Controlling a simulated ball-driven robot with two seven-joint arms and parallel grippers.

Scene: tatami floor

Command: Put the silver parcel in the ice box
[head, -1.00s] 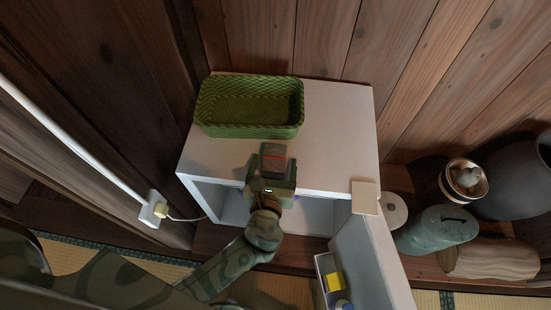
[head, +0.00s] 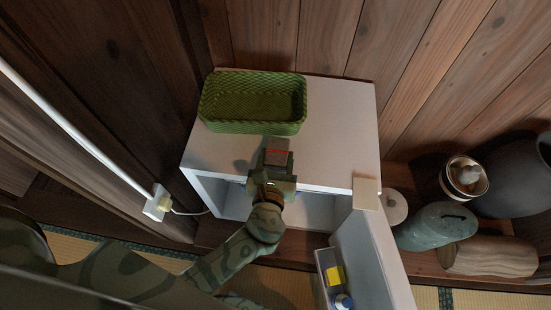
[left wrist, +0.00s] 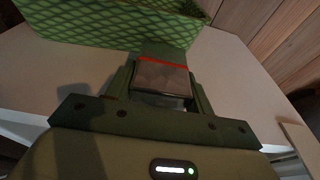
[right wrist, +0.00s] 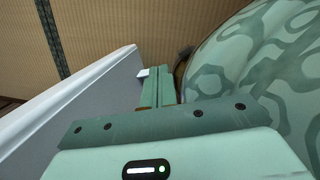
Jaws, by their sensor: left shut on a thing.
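The silver parcel (head: 276,149), a small grey block with a red band, is in my left gripper (head: 274,164). It also shows between the fingers in the left wrist view (left wrist: 162,77). The gripper is shut on it, in front of the green basket and over the front part of the white cabinet top. The white cabinet (head: 334,150), seemingly the ice box, has its front open and its door (head: 368,262) swung out to the right. My arm hides part of the opening. My right gripper (right wrist: 158,85) shows only in the right wrist view, its fingers close together with nothing clear between them.
A green woven basket (head: 252,126) stands on the cabinet top. The open door holds a yellow item (head: 334,277). At right are a green bag-like object (head: 436,227), a log (head: 490,257) and a dark pot (head: 507,180). A wall socket with a plug (head: 157,205) is at left.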

